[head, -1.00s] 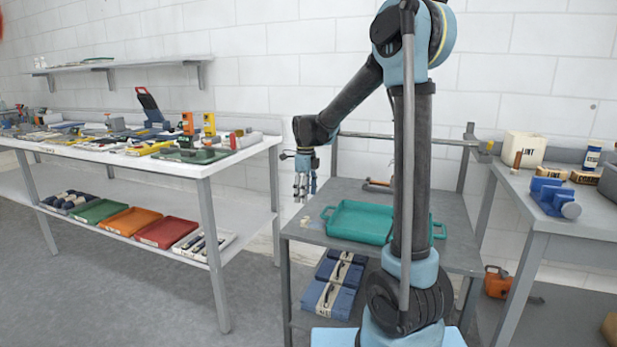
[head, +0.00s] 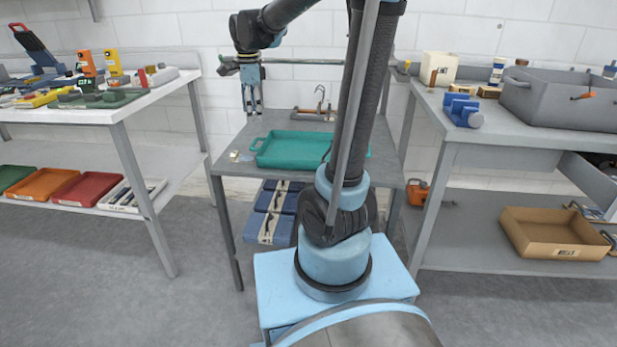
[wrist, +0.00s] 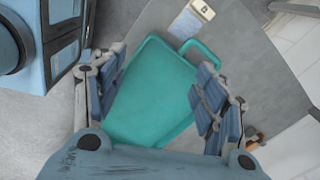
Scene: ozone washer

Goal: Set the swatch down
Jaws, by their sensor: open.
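My gripper (head: 252,112) hangs pointing down above the left rear part of the grey cart top (head: 232,166). In the wrist view, my gripper (wrist: 162,95) has its two fingers spread wide with nothing between them. The teal tray (wrist: 146,108) shows beyond and below the fingers. A small pale blue-grey flat piece, which looks like the swatch (wrist: 185,25), lies on the cart top beside the tray, touching or close to a cream clip-like block (wrist: 203,8). In the head view the teal tray (head: 300,150) looks empty, and the cream block (head: 235,155) is at its left.
A hook-like metal tool (head: 318,108) lies behind the tray. Folded blue bundles (head: 272,212) sit on the cart's lower shelf. A cluttered white table (head: 95,112) stands left. A bench (head: 465,133) with a grey bin (head: 560,100) stands right, a cardboard box (head: 555,238) below.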

